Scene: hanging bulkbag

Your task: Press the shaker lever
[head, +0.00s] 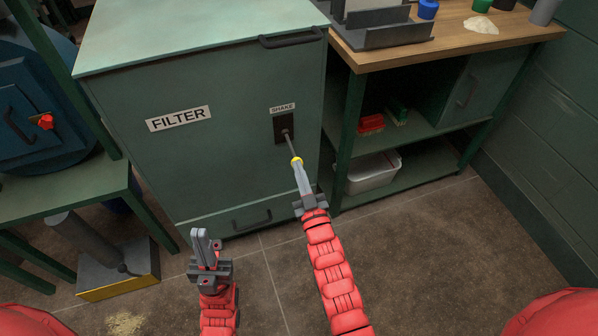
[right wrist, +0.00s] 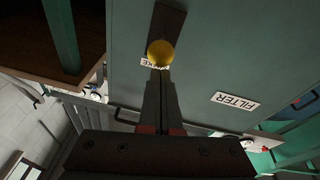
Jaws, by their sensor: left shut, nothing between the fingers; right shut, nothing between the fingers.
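The shaker lever is a thin rod with a yellow ball knob (head: 296,160). It comes out of a dark slot plate (head: 284,128) under the SHAKE label on the green filter cabinet (head: 220,165). My right gripper (head: 298,168) is shut with its fingertips at the knob. In the right wrist view the knob (right wrist: 160,53) sits right at the tips of the shut fingers (right wrist: 158,75); whether they touch I cannot tell. My left gripper (head: 202,236) is shut and empty, low in front of the cabinet, away from the lever.
A wooden-topped workbench (head: 470,38) with shelves stands right of the cabinet, with a white bin (head: 373,173) below. A blue round vessel (head: 40,110) stands at left. A grey post on a yellow-edged base (head: 118,275) is on the floor. Floor at right is clear.

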